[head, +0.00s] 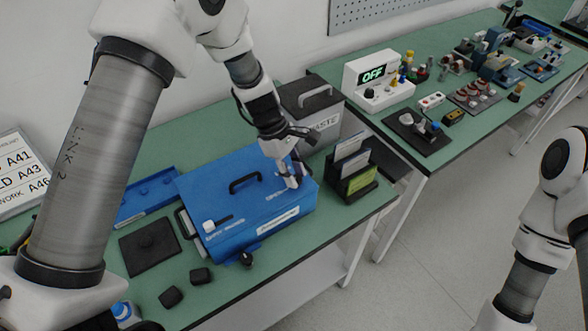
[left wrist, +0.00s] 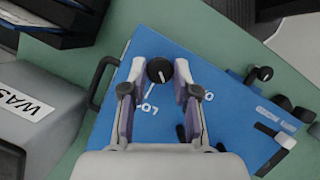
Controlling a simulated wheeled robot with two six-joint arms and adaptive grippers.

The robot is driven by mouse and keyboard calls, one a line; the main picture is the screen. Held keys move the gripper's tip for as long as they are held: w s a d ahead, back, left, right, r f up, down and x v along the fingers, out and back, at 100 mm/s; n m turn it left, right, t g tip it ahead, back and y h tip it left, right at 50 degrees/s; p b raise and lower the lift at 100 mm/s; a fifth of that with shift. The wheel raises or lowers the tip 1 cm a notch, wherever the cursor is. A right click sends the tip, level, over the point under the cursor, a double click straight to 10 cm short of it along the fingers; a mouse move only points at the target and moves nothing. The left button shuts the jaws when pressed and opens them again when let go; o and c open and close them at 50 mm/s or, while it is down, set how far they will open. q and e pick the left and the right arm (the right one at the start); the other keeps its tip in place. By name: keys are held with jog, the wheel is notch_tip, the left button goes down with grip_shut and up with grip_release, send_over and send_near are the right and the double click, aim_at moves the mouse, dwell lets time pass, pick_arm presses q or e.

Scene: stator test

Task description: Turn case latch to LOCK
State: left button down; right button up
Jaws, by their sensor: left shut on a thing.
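The blue case (head: 236,222) lies on the green bench, with a black carry handle (head: 245,183) on its lid. My left gripper (head: 291,181) points down at the right end of the lid. In the left wrist view, the case latch, a round black knob (left wrist: 158,70), sits between the tips of my left gripper (left wrist: 158,67), which is shut on it. A pale pointer line runs from the knob toward partly hidden lettering starting "LO". The fingers cover other lettering. My right arm shows at the right edge of the head view; its gripper is out of view.
A grey WASTE bin (head: 312,112) stands behind the gripper, and a black card holder (head: 351,176) right of the case. A black plate (head: 150,246) and blue tray (head: 147,195) lie left. A white box reading OFF (head: 371,80) stands on the other bench.

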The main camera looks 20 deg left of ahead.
pick_arm(q)
jog(key=m+g+p, duration=0.1)
jog(key=m, duration=0.3)
jog(key=shift+w+m+y, duration=0.15)
jog(key=shift+m+y, duration=0.15)
jog(key=shift+y, duration=0.1)
jog(key=m+g, duration=0.1)
jog(key=m, duration=0.1)
jog(key=m+y, duration=0.1)
jog(key=m, duration=0.2)
jog(key=shift+d+g+p, duration=0.15)
jog(key=shift+g+p, duration=0.25)
jog(key=c, duration=0.9)
grip_release()
jog(key=shift+w, duration=0.1)
jog(key=shift+o, duration=0.2)
jog(key=v, duration=1.2)
jog(key=shift+d, duration=0.2)
